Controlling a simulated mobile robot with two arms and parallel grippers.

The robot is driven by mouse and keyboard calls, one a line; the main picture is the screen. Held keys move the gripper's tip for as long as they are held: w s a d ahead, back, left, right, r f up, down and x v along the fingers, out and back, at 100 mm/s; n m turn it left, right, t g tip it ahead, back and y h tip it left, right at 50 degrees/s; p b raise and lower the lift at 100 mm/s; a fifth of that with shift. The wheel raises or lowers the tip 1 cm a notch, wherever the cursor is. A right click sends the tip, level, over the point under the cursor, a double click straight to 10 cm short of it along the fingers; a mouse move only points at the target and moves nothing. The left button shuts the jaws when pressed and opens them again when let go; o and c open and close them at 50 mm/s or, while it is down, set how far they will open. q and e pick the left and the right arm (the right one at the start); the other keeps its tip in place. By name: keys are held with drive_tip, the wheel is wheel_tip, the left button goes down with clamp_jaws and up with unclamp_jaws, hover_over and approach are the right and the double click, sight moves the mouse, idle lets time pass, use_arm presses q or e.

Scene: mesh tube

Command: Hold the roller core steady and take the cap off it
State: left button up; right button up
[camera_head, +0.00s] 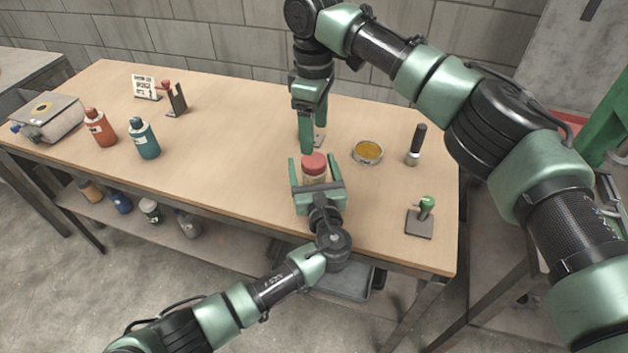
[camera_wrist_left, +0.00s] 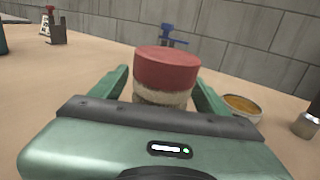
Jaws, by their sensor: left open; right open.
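The roller core (camera_wrist_left: 165,98) stands upright on the bench with its pale fuzzy sleeve showing below a red cap (camera_wrist_left: 167,66). The red cap also shows in the head view (camera_head: 314,164), sitting on top of the core. My left gripper (camera_head: 316,172) is open, with one finger on each side of the core. Its fingers also show in the left wrist view (camera_wrist_left: 160,95), and I cannot tell whether they touch the sleeve. My right gripper (camera_head: 313,138) is open and points down, behind and above the cap in the head view, apart from it. The core's lower part is hidden by my left gripper.
A dish with amber contents (camera_head: 368,151), a black-handled tool (camera_head: 416,145) and a green-knobbed stand (camera_head: 421,220) are to the right. A blue-topped stand (camera_wrist_left: 168,38) is behind the core. Red (camera_head: 100,128) and teal (camera_head: 144,139) bottles stand left. The bench's middle left is clear.

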use_arm(q)
drive_tip(key=shift+c, duration=0.2)
clamp_jaws()
